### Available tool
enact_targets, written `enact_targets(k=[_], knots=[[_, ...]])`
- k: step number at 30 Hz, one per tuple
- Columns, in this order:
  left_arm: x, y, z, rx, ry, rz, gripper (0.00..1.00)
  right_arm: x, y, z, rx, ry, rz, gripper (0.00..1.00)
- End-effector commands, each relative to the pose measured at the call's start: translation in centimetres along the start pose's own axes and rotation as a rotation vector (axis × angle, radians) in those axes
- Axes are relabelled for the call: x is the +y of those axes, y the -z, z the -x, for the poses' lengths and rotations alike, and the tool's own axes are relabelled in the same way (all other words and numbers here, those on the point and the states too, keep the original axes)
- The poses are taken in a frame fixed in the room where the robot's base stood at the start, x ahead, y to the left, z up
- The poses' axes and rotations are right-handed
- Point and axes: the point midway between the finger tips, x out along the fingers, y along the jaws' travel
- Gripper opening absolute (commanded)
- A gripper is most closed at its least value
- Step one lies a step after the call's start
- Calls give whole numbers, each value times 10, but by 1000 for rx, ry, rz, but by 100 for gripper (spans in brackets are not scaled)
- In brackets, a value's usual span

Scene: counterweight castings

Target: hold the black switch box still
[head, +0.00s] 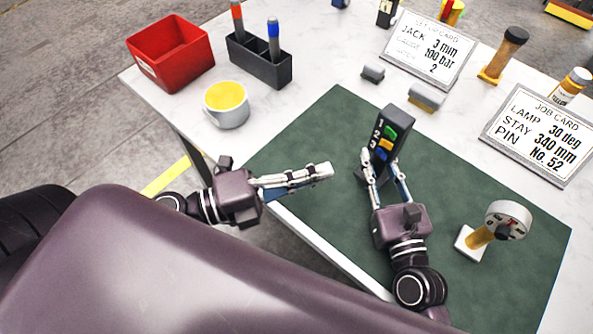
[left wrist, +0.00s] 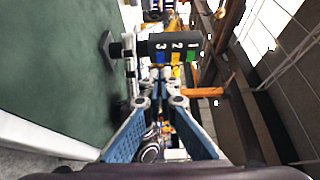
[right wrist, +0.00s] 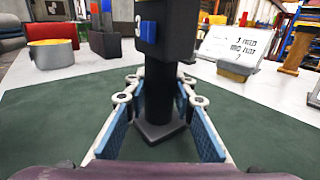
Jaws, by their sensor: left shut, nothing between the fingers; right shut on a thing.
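The black switch box (head: 385,134) stands upright on the green mat (head: 340,117), with green, yellow and blue switches numbered 1, 2 and 3. My right gripper (head: 378,165) is shut on its dark post below the switches; the right wrist view shows the fingers on both sides of the post (right wrist: 158,107) above its flat foot (right wrist: 160,133). My left gripper (head: 328,170) is shut and empty over the mat, to the left of the box and apart from it. In the left wrist view the switch box (left wrist: 172,46) shows sideways beyond the fingers.
A red bin (head: 170,55), a yellow-topped cup (head: 227,105) and a pen holder (head: 258,62) stand at the back left. Two cards (head: 428,50) (head: 538,135) stand at the back and right. A dial gauge on a stand (head: 507,220) is right of my right gripper.

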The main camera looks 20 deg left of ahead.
Motion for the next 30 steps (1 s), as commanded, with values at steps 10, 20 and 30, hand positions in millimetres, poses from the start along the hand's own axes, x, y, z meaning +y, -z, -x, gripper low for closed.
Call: enact_targets(k=[10,20,30], knots=[[0,-10,33,-1,-1,0,0,0,0,0,0,0,1,0],[0,-10,36,1,1,-1,0,0,0,0,-1,1,1,0],[0,-10,36,1,1,-1,0,0,0,0,-1,0,1,44]])
